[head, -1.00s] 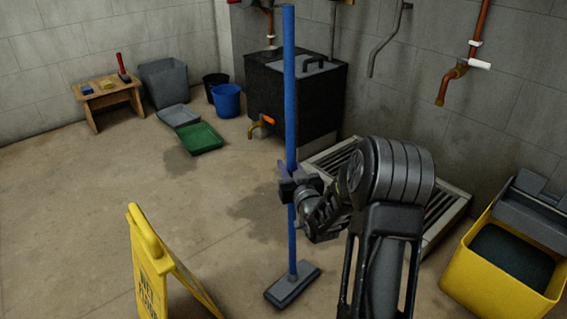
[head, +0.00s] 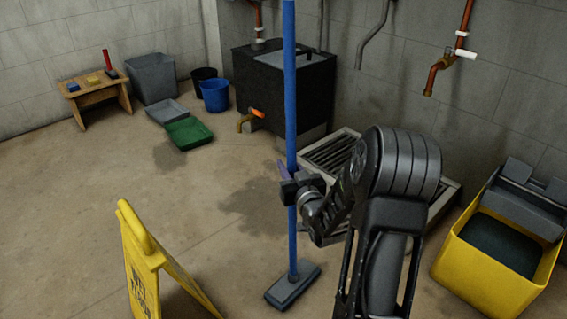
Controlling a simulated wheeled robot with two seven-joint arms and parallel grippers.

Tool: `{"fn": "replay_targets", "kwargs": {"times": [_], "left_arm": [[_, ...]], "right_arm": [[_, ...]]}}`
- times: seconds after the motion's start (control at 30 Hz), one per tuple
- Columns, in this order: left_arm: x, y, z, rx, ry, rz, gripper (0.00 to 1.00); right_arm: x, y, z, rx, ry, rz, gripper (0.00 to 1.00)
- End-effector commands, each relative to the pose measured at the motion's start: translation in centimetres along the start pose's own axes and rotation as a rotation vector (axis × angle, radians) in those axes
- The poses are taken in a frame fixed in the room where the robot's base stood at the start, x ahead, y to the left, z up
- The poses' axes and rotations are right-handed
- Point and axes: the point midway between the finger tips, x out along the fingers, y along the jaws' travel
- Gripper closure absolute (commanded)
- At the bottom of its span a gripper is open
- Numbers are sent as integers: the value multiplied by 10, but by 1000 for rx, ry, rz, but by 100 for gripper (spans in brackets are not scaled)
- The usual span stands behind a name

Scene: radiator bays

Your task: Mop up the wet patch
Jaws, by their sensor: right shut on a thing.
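My right gripper (head: 290,189) is shut on the blue handle of a mop (head: 290,90). The mop stands nearly upright, and its flat grey head (head: 293,287) is at the floor near the bottom middle of the head view. Whether the head touches the floor is hard to tell. A dark wet patch (head: 252,208) lies on the concrete floor behind and left of the mop head, apart from it. A smaller dark stain (head: 167,157) is farther back to the left. My left gripper is not in view.
A yellow wet-floor sign (head: 152,265) stands at the front left. A yellow mop bucket (head: 472,276) is at the right. A floor grate (head: 331,150) and a black tank (head: 285,95) are behind the mop. Green (head: 188,133) and grey trays lie farther back.

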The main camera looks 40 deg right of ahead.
Motion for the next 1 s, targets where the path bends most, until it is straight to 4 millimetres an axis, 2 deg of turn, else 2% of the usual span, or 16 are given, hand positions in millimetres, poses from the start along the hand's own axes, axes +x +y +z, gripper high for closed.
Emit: {"fn": "replay_targets", "kwargs": {"times": [0.47,0.83,1.0], "left_arm": [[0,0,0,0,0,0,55],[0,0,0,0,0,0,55],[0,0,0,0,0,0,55]], "right_arm": [[-5,2,0,-1,-1,1,100],[-34,14,-1,-1,-1,2,100],[-40,16,-2,-1,1,1,100]]}}
